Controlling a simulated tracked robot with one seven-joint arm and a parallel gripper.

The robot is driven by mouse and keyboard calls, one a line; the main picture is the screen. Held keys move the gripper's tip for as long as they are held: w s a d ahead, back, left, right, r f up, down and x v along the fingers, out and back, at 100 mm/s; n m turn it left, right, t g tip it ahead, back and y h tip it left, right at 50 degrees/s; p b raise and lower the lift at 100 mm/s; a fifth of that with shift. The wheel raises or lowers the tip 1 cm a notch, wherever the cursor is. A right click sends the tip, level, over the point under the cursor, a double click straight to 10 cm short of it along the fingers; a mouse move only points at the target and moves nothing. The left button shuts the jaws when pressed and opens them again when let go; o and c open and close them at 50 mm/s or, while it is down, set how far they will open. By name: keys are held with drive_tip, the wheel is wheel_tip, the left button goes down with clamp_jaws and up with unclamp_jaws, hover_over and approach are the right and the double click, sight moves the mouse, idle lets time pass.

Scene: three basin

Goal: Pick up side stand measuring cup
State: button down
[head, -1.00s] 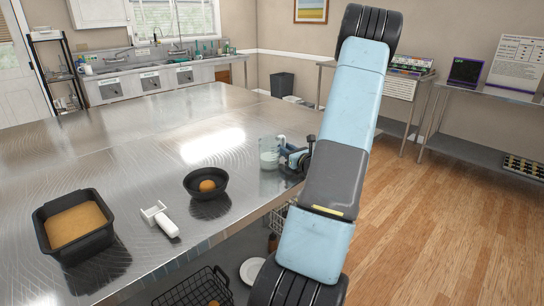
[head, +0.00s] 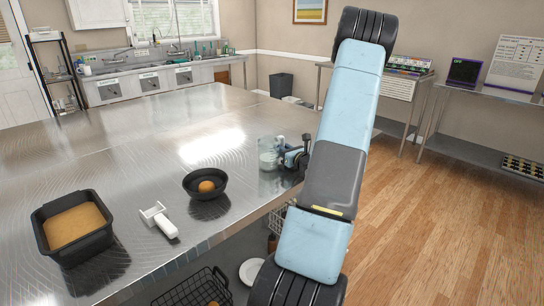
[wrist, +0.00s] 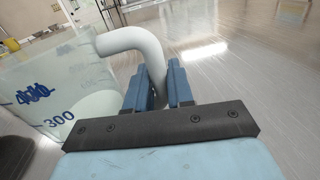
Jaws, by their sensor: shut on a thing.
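The measuring cup (head: 268,157) is a clear cup with pale contents, near the right edge of the steel table. In the wrist view the cup (wrist: 60,95) shows blue markings, including "300", and a white handle (wrist: 135,45). My gripper (head: 294,158) is at the right side of the cup, partly hidden by my arm in the head view. In the wrist view the blue fingers of my gripper (wrist: 162,85) are shut on the white handle, one on each side. Whether the cup's base touches the table cannot be told.
A black bowl with a round orange-brown item (head: 206,186), a white-handled tool (head: 158,219) and a black loaf pan (head: 106,238) stand on the steel table (head: 130,140) to the left. A wire basket (head: 180,292) and a white plate (head: 250,270) are below. The table's middle is clear.

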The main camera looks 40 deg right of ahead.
drive_tip(key=shift+r, duration=0.15)
wheel_tip(320, 180, up, 28)
idle(2.1)
idle(0.4)
drive_tip(key=c, duration=1.6)
unclamp_jaws()
clamp_jaws()
drive_tip(key=shift+f, duration=0.2)
